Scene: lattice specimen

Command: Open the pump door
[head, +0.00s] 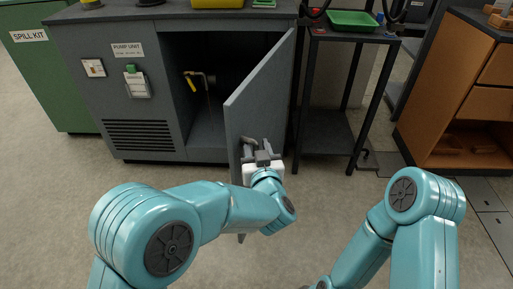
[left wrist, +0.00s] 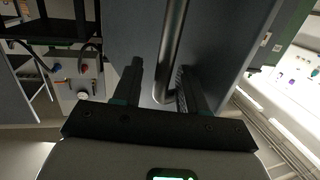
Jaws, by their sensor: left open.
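The grey pump door (head: 262,92) stands swung out from the pump unit cabinet (head: 134,78), so the dark inside shows. A yellow-handled valve on a pipe (head: 193,81) is visible within. My left gripper (head: 258,150) is at the door's lower front part, by its handle. In the left wrist view the door (left wrist: 220,35) fills the middle, and the grey bar handle (left wrist: 172,45) runs between the open fingers of my left gripper (left wrist: 160,80). I cannot tell whether a finger touches the bar. My right gripper is out of view.
A black metal stand (head: 315,100) with a green tray (head: 352,20) is close to the right of the door. A wooden cabinet (head: 460,85) stands further right. A green spill kit bin (head: 42,75) is at the left. Floor in front is clear.

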